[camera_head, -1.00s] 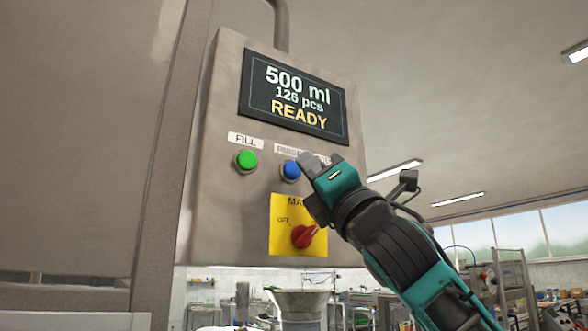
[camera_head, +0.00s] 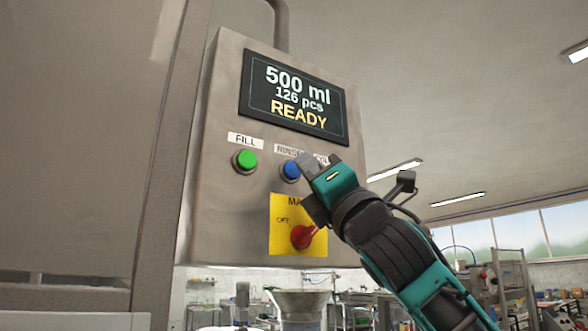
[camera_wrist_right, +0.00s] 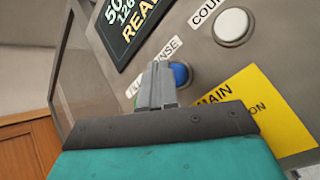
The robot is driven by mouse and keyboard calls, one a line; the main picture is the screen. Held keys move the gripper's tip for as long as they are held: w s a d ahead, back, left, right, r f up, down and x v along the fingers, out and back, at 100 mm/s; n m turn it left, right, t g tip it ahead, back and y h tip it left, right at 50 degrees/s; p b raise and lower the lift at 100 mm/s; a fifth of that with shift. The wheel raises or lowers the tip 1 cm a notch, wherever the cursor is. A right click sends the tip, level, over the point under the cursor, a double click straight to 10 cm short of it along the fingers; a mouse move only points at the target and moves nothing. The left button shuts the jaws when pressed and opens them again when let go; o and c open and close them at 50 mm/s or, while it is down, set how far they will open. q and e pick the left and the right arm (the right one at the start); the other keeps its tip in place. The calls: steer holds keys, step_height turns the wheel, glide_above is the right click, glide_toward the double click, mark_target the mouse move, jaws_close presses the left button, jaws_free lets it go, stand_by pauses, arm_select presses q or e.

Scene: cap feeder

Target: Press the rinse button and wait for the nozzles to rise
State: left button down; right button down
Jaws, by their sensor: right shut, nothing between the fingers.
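The blue rinse button (camera_head: 291,171) sits on the grey control panel (camera_head: 225,205), under a label partly hidden by my gripper. My right gripper (camera_head: 307,160) is shut and empty, its fingertips just right of the button in the head view. In the right wrist view the shut fingers (camera_wrist_right: 157,85) cover part of the blue button (camera_wrist_right: 180,74). I cannot tell whether the tips touch it. The display (camera_head: 294,97) reads 500 ml, 126 pcs, READY. No nozzles show. My left gripper is out of view.
A green FILL button (camera_head: 245,161) is left of the blue one. A red main switch (camera_head: 303,237) on a yellow plate (camera_head: 284,246) is just below my gripper. A white button (camera_wrist_right: 233,27) labelled COU... shows in the wrist view. Workshop equipment stands behind.

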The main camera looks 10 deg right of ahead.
steer(key=shift+w+a, duration=0.1)
steer(key=shift+w, duration=0.15)
steer(key=shift+w+a, duration=0.15)
steer(key=shift+w, duration=0.3)
stand_by(0.6)
stand_by(0.4)
steer(key=shift+s+d, duration=0.3)
steer(key=shift+s, duration=0.55)
steer(key=shift+s+d, duration=0.3)
steer(key=shift+s, duration=0.5)
steer(key=shift+s+d, duration=0.25)
steer(key=shift+s, duration=0.5)
steer(key=shift+s+d, duration=0.3)
steer(key=shift+s, duration=0.5)
